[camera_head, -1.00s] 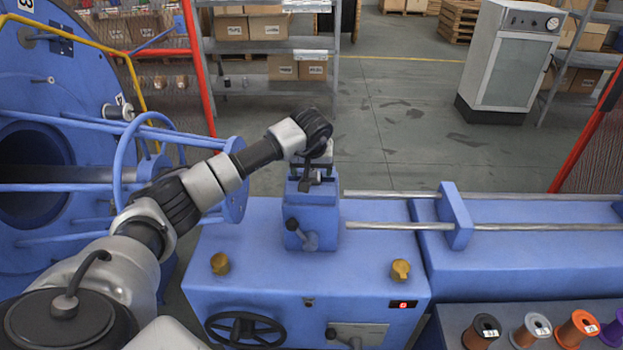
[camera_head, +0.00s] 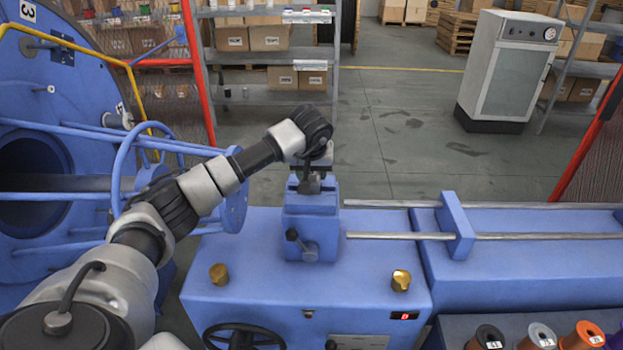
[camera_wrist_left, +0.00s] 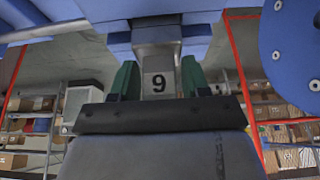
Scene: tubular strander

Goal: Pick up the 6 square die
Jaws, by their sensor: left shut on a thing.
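My left gripper (camera_head: 318,180) is over the blue die holder (camera_head: 311,224) on top of the machine bed. In the left wrist view the left gripper (camera_wrist_left: 155,82) has its green finger pads on both sides of a grey square die (camera_wrist_left: 158,62) and is shut on it. The die's number looks like a 9, but this view is upside down, so it is a 6. I cannot tell whether the die still touches the holder. In the head view the wrist mostly hides the die. My right gripper is not in view.
Two metal rods (camera_head: 400,236) run right from the holder to a blue plate (camera_head: 456,222). Brass knobs (camera_head: 401,280) stand on the bed. Blue strander tubes (camera_head: 90,134) lie left, near my left arm. Several spools (camera_head: 540,337) stand at the lower right. The floor behind is open.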

